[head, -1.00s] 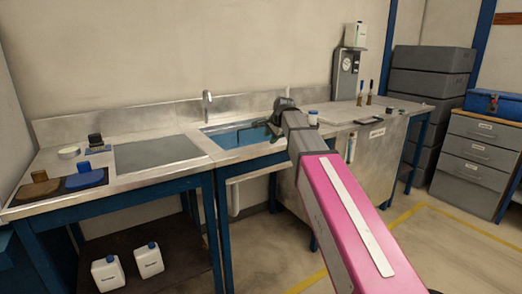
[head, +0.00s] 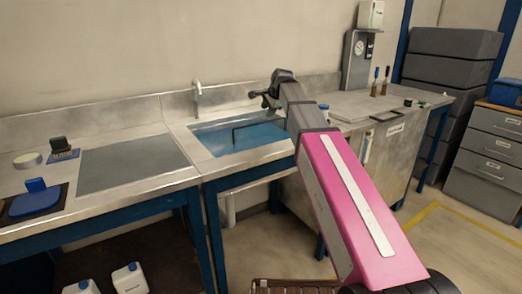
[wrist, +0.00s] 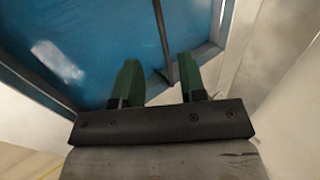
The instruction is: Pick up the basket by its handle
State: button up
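In the wrist view a dark thin bar (wrist: 162,40) runs over the blue sink area (wrist: 60,50), in line with the space between my fingers. My gripper (head: 268,101) is above the right part of the sink, to the right of the handle. Its two green fingers are apart in the wrist view (wrist: 158,75), with nothing held between them. Whether the bar lies between them in depth is unclear.
A tap (head: 197,95) stands behind the sink. Left are a grey mat (head: 130,162) and a blue-handled item (head: 36,198). Right are a tray (head: 350,106), upright tools (head: 380,82) and a gauge panel (head: 357,60). A brown slatted object (head: 290,288) shows at the bottom edge.

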aim_at(260, 123)
jog(key=shift+a+x, duration=0.1)
jog(key=shift+x, duration=2.45)
jog(key=shift+a+x, duration=0.15)
jog(key=shift+x, duration=2.45)
jog(key=shift+s, duration=0.15)
grip_shut()
jog(key=shift+r, duration=0.1)
